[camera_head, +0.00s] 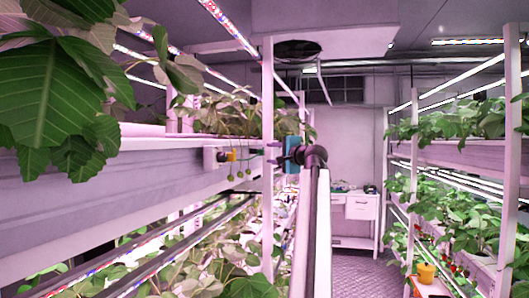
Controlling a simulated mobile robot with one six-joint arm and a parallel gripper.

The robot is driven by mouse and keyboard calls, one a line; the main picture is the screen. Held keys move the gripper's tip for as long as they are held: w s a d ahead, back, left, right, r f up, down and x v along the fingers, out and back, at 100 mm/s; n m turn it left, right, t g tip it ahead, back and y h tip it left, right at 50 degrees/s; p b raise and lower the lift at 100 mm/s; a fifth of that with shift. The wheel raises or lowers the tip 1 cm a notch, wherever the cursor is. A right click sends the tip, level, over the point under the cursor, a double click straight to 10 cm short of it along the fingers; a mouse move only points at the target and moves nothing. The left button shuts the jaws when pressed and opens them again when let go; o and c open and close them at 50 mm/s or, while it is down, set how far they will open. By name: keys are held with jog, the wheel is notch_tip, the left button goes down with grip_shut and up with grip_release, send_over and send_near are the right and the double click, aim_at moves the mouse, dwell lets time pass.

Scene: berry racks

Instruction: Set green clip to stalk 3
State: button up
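My gripper (275,153) is at the end of my arm in the middle of the view, pointing left past a white rack post. It is small and dark here, and I cannot tell whether its fingers are open or shut. Several small green fruits (238,171) hang on thin stalks below the left gutter's edge, a little left of my gripper. A small orange-yellow piece (231,156) is beside a pale block (211,157) just above them. I cannot make out a green clip, and no stalk number is readable.
The left rack's gutter (165,170) and white post (267,130) stand close to my arm. Large leaves (55,90) hang at upper left. The aisle floor (355,268) is clear up to a white cabinet (362,208).

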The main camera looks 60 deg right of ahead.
aim_at(261, 152)
jog(key=p+x, duration=0.1)
jog(key=x, duration=0.5)
jog(key=shift+w+d, duration=0.1)
grip_shut()
